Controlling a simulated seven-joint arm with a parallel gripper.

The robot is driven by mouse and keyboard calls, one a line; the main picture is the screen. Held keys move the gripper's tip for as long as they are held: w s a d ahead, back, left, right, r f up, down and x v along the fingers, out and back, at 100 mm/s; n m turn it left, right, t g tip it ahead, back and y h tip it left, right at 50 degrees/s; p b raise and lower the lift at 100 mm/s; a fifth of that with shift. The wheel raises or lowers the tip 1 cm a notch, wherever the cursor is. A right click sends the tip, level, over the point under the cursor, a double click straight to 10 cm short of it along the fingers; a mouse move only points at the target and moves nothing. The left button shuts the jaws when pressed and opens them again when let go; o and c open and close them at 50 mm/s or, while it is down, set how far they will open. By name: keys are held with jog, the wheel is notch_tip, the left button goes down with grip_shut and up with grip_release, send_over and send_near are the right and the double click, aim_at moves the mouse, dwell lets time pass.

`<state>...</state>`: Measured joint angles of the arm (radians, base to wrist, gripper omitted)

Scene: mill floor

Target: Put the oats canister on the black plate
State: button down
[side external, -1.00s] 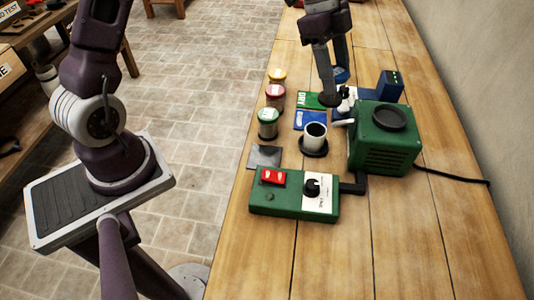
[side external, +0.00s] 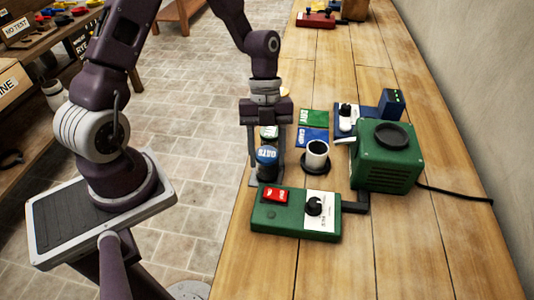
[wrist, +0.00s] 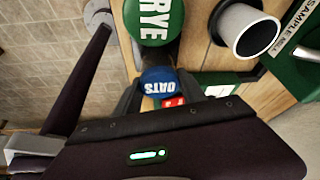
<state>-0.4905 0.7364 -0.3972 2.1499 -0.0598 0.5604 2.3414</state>
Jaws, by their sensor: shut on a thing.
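The oats canister (side external: 267,157) has a blue lid lettered OATS. My gripper (side external: 267,158) is shut on it, one finger on each side. In the wrist view the blue lid (wrist: 157,80) shows between the fingers. The canister is upright at the table's left edge, just behind the green control box. The dark square plate there is mostly hidden by the canister and fingers. I cannot tell whether the canister touches it.
A green-lidded rye canister (wrist: 155,18) stands close behind. The control box (side external: 295,212) with a red switch is just in front. A white cup (side external: 317,153) on a round black base stands right, near the green mill (side external: 385,150). Open table lies at the front right.

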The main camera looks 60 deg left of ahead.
jog(key=shift+f, duration=0.1)
jog(key=c, duration=0.7)
grip_release()
jog(key=v, duration=1.2)
jog(key=s+d+r+n+t+y, duration=0.1)
jog(key=s+r+n, duration=0.3)
jog(key=n, duration=0.4)
jog(key=s+d+r+n+t+y, duration=0.1)
jog(key=s+r+n+t, duration=0.3)
jog(key=s+n, duration=0.3)
jog(key=s+d+r+n+t+y, duration=0.1)
jog(key=s+r+n+t+y, duration=0.1)
jog(key=n, duration=0.7)
jog(key=shift+s+d+r+t, duration=0.15)
jog(key=shift+s+r, duration=0.2)
jog(key=shift+s, duration=0.25)
jog(key=shift+s+a+r+t, duration=0.1)
jog(key=shift+s+r+t, duration=0.2)
jog(key=shift+s, duration=0.35)
jog(key=shift+s+d+r+t, duration=0.1)
jog(key=shift+s+r, duration=0.3)
jog(key=shift+s, duration=0.2)
